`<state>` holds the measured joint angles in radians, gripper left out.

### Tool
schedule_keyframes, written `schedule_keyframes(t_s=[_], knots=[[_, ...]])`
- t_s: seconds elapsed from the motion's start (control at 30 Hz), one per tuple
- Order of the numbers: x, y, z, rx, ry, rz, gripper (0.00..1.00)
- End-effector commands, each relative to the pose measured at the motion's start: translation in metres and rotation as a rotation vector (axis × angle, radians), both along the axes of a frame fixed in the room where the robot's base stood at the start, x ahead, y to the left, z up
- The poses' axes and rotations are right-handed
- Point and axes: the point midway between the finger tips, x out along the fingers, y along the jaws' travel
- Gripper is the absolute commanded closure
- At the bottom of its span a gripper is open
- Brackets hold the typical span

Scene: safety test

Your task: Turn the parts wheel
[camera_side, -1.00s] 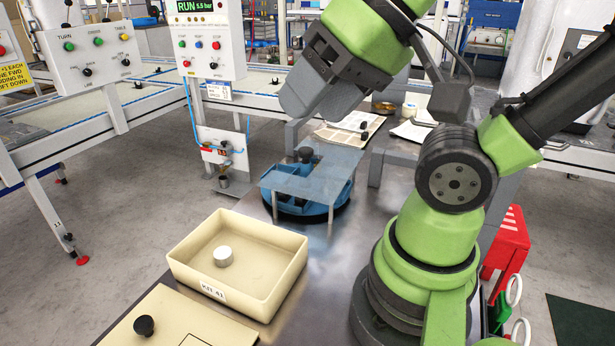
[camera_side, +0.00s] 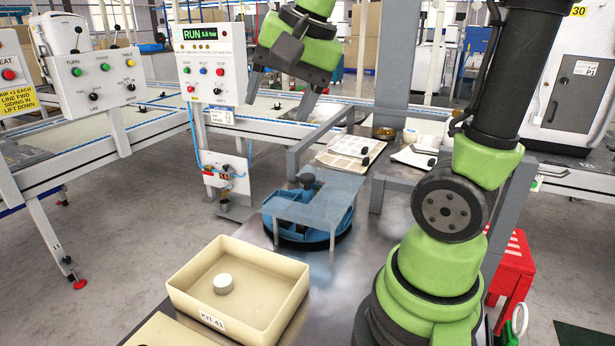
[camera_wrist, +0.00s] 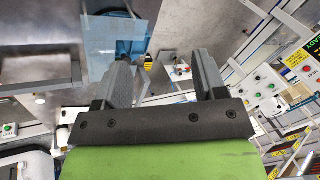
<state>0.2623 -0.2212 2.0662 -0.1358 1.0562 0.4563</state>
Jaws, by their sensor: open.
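The parts wheel (camera_side: 288,233) is a round blue carousel with compartments on the metal table in the side view. A clear plate (camera_side: 318,212) on thin legs covers its near part. A dark knob (camera_side: 308,181) stands up at its far side. My gripper (camera_side: 276,104) is open and empty, well above and beyond the wheel in the side view, touching nothing. In the wrist view the two fingers of my gripper (camera_wrist: 160,65) are spread apart.
A cream bin (camera_side: 190,297) marked KIT 41 holds a white cylinder (camera_side: 223,284) in front of the wheel. A grey post frame (camera_side: 292,163) stands close behind the wheel. Control panels (camera_side: 98,77) and a conveyor line are at the left and back. Papers (camera_side: 350,152) lie behind right.

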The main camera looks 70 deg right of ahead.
Motion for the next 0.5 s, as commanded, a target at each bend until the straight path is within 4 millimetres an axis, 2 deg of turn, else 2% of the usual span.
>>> schedule_keyframes(t_s=[0.03, 0.2, 0.4, 0.5], knots=[[0.015, -0.02, -0.006, 0.032, 0.05, -0.124, 0.35], [0.05, -0.088, -0.035, 0.13, 0.18, -0.541, 0.35], [0.061, -0.165, -0.086, 0.215, 0.301, -0.988, 0.35], [0.059, -0.19, -0.107, 0.238, 0.338, -1.141, 0.35]])
